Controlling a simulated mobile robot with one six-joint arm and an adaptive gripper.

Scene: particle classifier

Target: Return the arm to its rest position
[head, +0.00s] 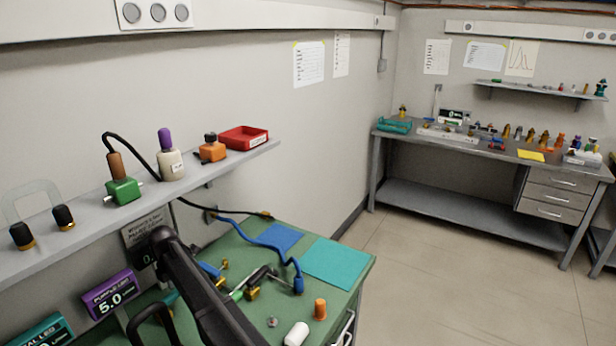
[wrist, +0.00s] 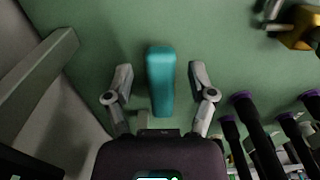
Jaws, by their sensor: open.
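My gripper (wrist: 160,80) is open in the wrist view, its two grey fingers spread apart. A teal block-like object (wrist: 160,75) shows between the fingers, over the green surface; I cannot tell how far below them it is. Neither finger visibly touches it. In the head view my dark arm reaches down over the green bench (head: 262,308) at the lower left. The gripper itself is hidden there.
A wall shelf (head: 90,215) with a green device (head: 123,191), an orange block (head: 213,152) and a red tray (head: 243,138) runs above the bench. Purple-topped black items (wrist: 250,120) stand right of the gripper. A blue cable and an orange cylinder (head: 320,309) are on the bench.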

